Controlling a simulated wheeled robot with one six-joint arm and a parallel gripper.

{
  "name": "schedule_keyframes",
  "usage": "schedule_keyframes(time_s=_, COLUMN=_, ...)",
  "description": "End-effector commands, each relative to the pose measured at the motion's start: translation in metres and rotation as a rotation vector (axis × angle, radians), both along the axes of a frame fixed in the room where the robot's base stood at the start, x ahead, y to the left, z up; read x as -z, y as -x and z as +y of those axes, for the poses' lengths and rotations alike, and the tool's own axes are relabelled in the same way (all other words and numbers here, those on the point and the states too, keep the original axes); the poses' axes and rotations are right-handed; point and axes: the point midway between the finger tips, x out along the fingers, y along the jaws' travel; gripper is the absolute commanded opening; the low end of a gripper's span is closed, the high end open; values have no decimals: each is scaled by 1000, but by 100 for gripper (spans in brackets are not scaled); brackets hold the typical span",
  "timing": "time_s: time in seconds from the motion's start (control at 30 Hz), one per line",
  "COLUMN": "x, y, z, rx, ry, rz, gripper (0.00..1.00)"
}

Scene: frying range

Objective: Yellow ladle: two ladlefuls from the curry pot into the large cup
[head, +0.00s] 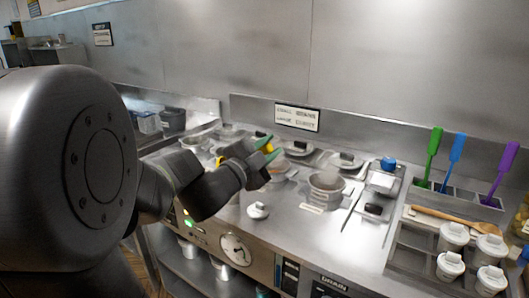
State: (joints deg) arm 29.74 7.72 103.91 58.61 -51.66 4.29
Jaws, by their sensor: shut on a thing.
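My gripper (266,150) is left of the picture's middle, over the row of round wells in the steel counter. Its green-tipped fingers are shut on the yellow ladle (266,143), of which only a small yellow part shows between them. The ladle's bowl is hidden, so I cannot tell whether it is in a pot or holds anything. An open steel pot (326,187) stands right of my gripper. I cannot tell which pot holds curry. Several white lidded cups (454,236) stand at the right; I cannot tell which cup is the large one.
A small sign (297,117) is on the back ledge. Green (434,155), blue (456,160) and purple (502,172) handles stand upright at the right, behind a wooden spoon (445,216). A loose white lid (258,211) lies near the front edge. A dial (235,249) is on the front panel.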

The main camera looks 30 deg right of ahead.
Motion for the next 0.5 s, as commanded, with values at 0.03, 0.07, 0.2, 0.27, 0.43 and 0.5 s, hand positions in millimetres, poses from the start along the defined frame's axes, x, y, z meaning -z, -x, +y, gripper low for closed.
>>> schedule_keyframes(time_s=0.03, x=9, y=3, z=-1, rx=1, ry=-2, rz=-18, gripper=2)
schedule_keyframes(time_s=0.07, x=10, y=4, z=-1, rx=1, ry=-4, rz=-29, gripper=2)
schedule_keyframes(time_s=0.2, x=18, y=11, z=-3, rx=3, ry=-14, rz=-80, gripper=2)
schedule_keyframes(time_s=0.27, x=22, y=14, z=-3, rx=2, ry=-19, rz=-101, gripper=2)
schedule_keyframes(time_s=0.43, x=34, y=20, z=-4, rx=1, ry=-33, rz=-162, gripper=2)
schedule_keyframes(time_s=0.5, x=39, y=22, z=-5, rx=2, ry=-39, rz=-186, gripper=2)
